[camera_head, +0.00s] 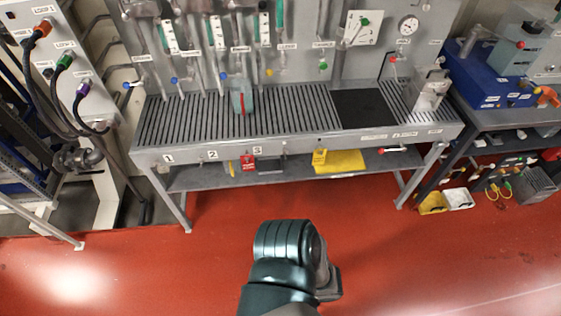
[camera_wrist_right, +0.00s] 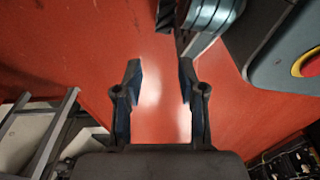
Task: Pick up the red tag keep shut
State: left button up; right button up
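One of my arms rises from the bottom middle of the head view, well short of the bench and the red tag. No gripper fingers show clearly in the head view, and I cannot make out my left gripper.
The slatted bench (camera_head: 205,126) carries a grey-blue container (camera_head: 242,97) with a red strip, and a black mat (camera_head: 362,109). A yellow item (camera_head: 340,162) lies on its lower shelf. A blue box (camera_head: 487,75) stands on the right-hand table. The red floor before the bench is clear.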

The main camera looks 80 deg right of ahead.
aim_at(250, 166)
jog(key=z, duration=2.35)
